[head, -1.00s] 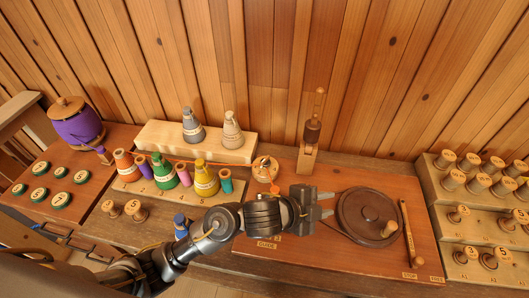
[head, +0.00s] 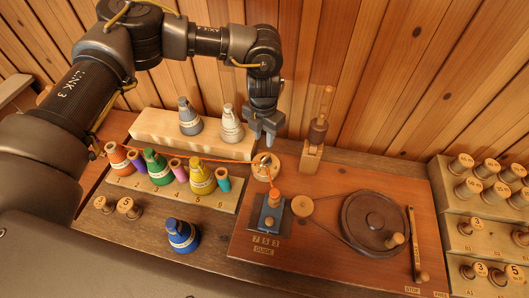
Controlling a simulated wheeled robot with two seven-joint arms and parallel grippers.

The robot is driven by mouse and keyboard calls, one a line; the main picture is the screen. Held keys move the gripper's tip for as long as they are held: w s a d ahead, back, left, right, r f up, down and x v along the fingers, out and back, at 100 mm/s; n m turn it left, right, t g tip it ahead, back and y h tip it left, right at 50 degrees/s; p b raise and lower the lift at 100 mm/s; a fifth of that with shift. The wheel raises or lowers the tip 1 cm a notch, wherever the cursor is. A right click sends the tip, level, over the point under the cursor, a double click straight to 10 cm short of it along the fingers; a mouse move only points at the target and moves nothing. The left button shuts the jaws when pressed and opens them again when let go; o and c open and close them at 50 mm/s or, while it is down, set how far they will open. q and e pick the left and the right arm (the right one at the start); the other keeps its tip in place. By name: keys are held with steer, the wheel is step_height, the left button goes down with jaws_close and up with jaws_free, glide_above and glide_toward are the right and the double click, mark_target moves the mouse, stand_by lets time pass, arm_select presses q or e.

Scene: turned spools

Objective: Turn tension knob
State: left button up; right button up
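The tension knob seems to be the small pale round piece (head: 266,167) on the red-brown board, behind the guide block (head: 270,216). An orange thread runs from the orange cone (head: 118,158) across the cone rack to this round piece and down to the guide. My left gripper (head: 264,142) points down just behind and above the round piece. Its fingers look slightly apart, with nothing seen between them. Contact with the round piece does not show. Any mark on the knob is too small to read. My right gripper is not in view.
A wooden post with a dark spool (head: 317,132) stands right of my gripper. Grey (head: 190,120) and beige (head: 231,126) cones stand on the pale block to its left. A dark wheel (head: 375,222) with a crank is at right. A blue cone (head: 182,236) stands in front.

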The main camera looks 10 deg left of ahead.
mark_target(264, 159)
arm_select(q)
step_height(264, 159, down, 9)
steer(key=p, duration=0.3)
steer(key=shift+f+p, duration=0.15)
steer(key=shift+p, duration=0.15)
steer(key=shift+f, duration=0.75)
steer(key=shift+c, duration=0.4)
jaws_close()
